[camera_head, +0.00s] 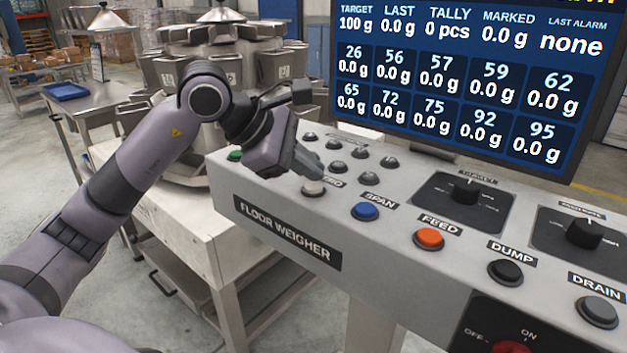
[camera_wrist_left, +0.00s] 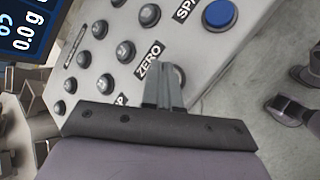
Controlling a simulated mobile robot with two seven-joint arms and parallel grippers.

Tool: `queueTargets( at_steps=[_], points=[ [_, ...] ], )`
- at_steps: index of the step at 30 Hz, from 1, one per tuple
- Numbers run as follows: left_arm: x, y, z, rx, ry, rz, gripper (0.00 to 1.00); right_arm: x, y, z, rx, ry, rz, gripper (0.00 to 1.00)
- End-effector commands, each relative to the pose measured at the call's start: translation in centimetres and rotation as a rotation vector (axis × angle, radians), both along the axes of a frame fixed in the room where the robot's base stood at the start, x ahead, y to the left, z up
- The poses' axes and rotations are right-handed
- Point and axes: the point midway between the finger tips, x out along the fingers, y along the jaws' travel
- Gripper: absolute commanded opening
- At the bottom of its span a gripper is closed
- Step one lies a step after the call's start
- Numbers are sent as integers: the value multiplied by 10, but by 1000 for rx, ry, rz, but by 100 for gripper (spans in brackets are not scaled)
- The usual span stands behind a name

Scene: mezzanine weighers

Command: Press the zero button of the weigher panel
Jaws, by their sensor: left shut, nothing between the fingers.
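The weigher panel (camera_head: 390,215) is a grey sloped console labelled FLOOR WEIGHER. In the left wrist view the shut fingertips (camera_wrist_left: 163,72) hide most of the zero button (camera_wrist_left: 180,76), beside the ZERO label (camera_wrist_left: 148,60). I cannot tell whether the tips touch the button. My right gripper is not in view.
A screen (camera_head: 470,75) with weight readings stands behind the panel. Several small dark keys lie behind the zero button. The orange FEED button (camera_head: 429,238), black DUMP button (camera_head: 506,272) and a dial (camera_head: 466,191) are to the right. A multihead weigher (camera_head: 200,65) stands behind my arm.

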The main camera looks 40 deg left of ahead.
Motion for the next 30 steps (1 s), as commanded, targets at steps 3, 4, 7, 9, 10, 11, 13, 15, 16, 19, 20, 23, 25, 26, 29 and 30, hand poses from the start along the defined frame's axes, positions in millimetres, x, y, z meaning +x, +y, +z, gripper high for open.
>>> queueTargets(
  at_steps=[3,4,7,9,10,11,13,15,16,19,20,23,25,26,29,30],
  points=[
    [0,0,6,0,-1,1,0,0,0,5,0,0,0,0],
    [0,0,6,0,-1,1,0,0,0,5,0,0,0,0],
    [0,0,6,0,-1,1,0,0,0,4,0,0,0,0],
    [0,0,6,0,-1,1,0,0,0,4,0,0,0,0],
    [0,0,6,0,-2,1,0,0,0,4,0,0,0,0],
    [0,0,6,0,-2,1,0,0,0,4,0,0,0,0],
    [0,0,7,0,-2,1,0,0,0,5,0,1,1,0],
    [0,0,11,0,-3,2,0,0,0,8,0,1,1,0],
    [0,0,13,0,-3,2,0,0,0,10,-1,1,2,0],
    [0,1,23,0,-3,2,0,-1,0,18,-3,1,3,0],
    [0,1,27,0,-4,3,0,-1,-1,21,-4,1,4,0],
    [0,1,37,0,-3,2,0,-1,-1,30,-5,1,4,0],
    [0,1,44,0,-3,2,0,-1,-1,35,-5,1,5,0],
    [0,1,47,0,-3,2,0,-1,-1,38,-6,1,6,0],
    [0,0,55,0,-3,2,0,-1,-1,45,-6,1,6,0],
    [0,0,57,-1,-2,1,0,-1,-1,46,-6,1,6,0]
  ],
)
